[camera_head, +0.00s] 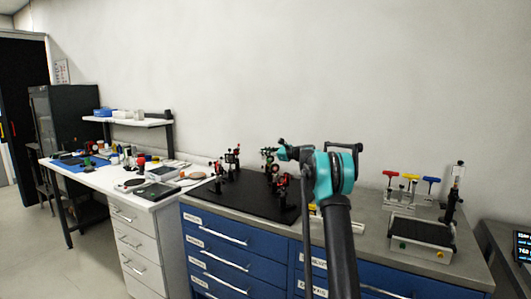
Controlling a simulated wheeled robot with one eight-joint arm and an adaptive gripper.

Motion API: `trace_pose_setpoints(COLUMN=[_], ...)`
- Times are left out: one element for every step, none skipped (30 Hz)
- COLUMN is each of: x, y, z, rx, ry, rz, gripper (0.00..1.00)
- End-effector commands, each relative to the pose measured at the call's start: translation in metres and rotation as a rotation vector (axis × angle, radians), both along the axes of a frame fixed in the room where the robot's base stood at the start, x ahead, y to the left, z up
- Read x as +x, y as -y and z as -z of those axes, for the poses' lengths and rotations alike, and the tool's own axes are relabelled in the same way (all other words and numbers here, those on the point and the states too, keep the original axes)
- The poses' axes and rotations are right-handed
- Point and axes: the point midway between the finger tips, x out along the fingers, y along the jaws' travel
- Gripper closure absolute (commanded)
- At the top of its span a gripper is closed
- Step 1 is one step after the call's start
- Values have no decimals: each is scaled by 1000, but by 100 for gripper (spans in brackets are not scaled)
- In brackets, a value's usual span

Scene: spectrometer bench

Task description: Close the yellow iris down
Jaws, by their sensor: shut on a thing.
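A black optics board (245,201) lies on the grey bench top and carries several small dark mounts with red parts. One group of mounts (232,160) stands at the back left of the board. My gripper (268,153) is over the board at the right group, at about the height of the mount tops. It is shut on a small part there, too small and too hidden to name.
Red, yellow and blue T-handled tools (411,177) stand in a clear rack at the right. A grey instrument box (421,235) and a dark post stand (454,192) are near them. A cluttered white bench (125,171) adjoins at the left. Blue drawers are below the board.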

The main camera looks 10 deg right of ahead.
Motion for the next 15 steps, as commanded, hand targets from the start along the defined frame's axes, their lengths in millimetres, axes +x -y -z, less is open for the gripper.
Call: trace_pose_setpoints(x=[0,0,0,0,0,0,0,0,0,0,0,0,0,0,0], y=[-2,-3,-4,-5,-5,-5,-5,-5,-5,-5,-5,-5,-5,-5,-5], z=[0,1,2,3,3,4,4,4,4,4,4,4,4,4,4], rx=[-36,-58,-82,-98,-109,-122,-127,-130,-132,-132,-131,-131,-131,-131,-131], ry=[1,1,1,2,2,2,2,2,3,3,2,2,2,2,3], rz=[-1,0,0,0,0,0,0,1,0,0,0,1,1,1,1], gripper=[100,100,100,100,100,100,100,100,100,100,100,100,100,100,100])
